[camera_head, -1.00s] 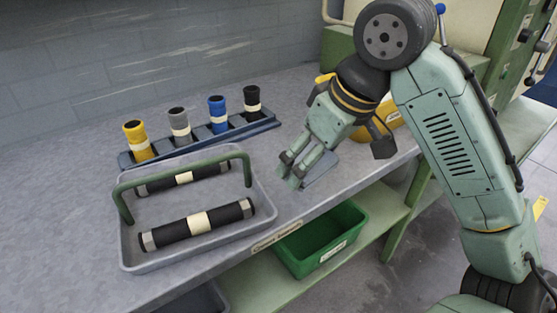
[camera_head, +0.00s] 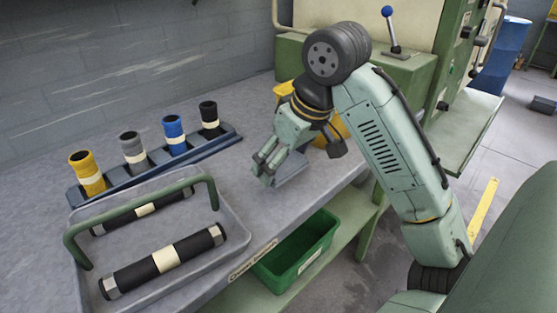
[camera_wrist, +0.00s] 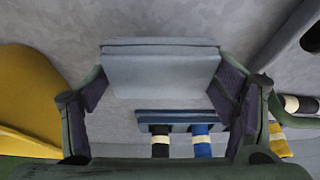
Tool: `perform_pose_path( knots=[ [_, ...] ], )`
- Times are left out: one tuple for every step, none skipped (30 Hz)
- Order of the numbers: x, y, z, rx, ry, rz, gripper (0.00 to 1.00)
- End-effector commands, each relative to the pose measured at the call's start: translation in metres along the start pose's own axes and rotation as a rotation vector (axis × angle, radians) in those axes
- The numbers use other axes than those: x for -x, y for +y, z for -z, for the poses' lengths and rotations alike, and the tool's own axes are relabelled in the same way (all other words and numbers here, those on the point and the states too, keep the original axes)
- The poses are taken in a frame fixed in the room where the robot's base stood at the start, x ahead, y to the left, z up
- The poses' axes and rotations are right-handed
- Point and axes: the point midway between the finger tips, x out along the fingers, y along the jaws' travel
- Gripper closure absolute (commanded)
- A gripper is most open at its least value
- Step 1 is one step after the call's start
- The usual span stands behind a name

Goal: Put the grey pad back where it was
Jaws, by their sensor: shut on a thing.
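The grey pad (camera_wrist: 160,72) is a flat, blocky slab between the two fingers of my gripper (camera_wrist: 165,95) in the wrist view. My gripper (camera_head: 266,174) is shut on it, with one dark finger pad against each side.
A blue rack (camera_head: 150,172) with yellow, grey, blue and black grips stands left. In front is a grey tray (camera_head: 236,232) with two black rollers and a green handle. A yellow bin (camera_head: 334,128) is behind my gripper. A green bin (camera_head: 300,252) sits below the bench edge.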

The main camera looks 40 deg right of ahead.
Motion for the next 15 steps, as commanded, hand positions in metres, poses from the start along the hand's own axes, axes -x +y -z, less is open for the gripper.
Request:
perform_pose_path(
  knots=[
    [-0.003, 0.004, 0.008, 0.0, 0.0, 0.003, 0.47],
    [-0.005, 0.006, 0.01, 0.0, -0.001, 0.002, 0.47],
    [-0.006, 0.009, 0.013, -0.001, 0.0, 0.001, 0.47],
    [-0.007, 0.01, 0.015, 0.0, 0.0, 0.001, 0.47],
    [-0.008, 0.011, 0.016, 0.0, 0.0, 0.001, 0.47],
    [-0.009, 0.012, 0.018, 0.0, 0.0, 0.001, 0.47],
    [-0.01, 0.013, 0.019, 0.0, -0.001, 0.001, 0.47],
    [-0.011, 0.015, 0.022, -0.001, -0.001, 0.001, 0.47],
    [-0.013, 0.018, 0.026, -0.002, -0.001, 0.0, 0.47],
    [-0.015, 0.021, 0.029, -0.002, -0.001, 0.0, 0.47],
    [-0.022, 0.02, 0.023, -0.003, -0.003, 0.0, 0.47],
    [-0.028, 0.02, 0.02, -0.002, -0.002, 0.0, 0.47],
    [-0.032, 0.02, 0.018, -0.002, -0.002, 0.0, 0.47],
    [-0.036, 0.02, 0.017, -0.002, -0.002, 0.0, 0.47],
    [-0.041, 0.02, 0.015, -0.002, -0.001, 0.0, 0.47]
  ],
)
